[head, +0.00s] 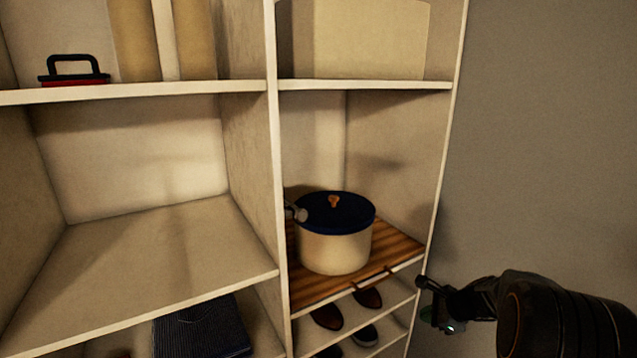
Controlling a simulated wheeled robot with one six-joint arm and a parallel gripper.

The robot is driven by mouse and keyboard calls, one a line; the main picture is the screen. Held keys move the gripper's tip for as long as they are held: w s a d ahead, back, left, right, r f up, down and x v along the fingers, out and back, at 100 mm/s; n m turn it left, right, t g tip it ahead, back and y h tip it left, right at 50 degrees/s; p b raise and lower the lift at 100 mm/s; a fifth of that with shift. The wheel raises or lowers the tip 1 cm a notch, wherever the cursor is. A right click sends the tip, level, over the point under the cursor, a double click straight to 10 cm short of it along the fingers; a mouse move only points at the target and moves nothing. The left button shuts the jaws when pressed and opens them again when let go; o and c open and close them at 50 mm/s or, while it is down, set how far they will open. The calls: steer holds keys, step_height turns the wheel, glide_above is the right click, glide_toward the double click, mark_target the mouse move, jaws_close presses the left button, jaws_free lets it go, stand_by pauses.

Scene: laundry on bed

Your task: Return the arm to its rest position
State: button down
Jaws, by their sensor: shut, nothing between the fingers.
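My gripper (430,302) is at the lower right of the head view, at the end of my dark arm. It is small and dark here, shut and empty. It is in front of the right edge of the shelf unit, to the right of the shoe shelf. The arm reaches in from the right edge of the picture.
A shelf unit (273,180) fills the left and middle. A cream pot (335,252) with a dark blue lid stands on a striped wooden board (395,257). Shoes (328,316) lie below. A wide shelf (160,262) at left is empty. A grey wall (545,130) is at right.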

steer(key=s+a+r+n+h, duration=0.1)
steer(key=s+a+r+n, duration=0.2)
steer(key=s+n, duration=0.4)
steer(key=s+a+r+n+g+h, duration=0.1)
steer(key=s+a+r+n+h, duration=0.1)
steer(key=s+a+n, duration=0.3)
steer(key=s+a+r+n+h, duration=0.1)
steer(key=s+a+r+n, duration=0.3)
steer(key=s+n, duration=0.4)
steer(key=shift+s+a+r+n+g+h, duration=0.2)
steer(key=shift+s+n+g+h, duration=0.15)
steer(key=shift+n, duration=0.35)
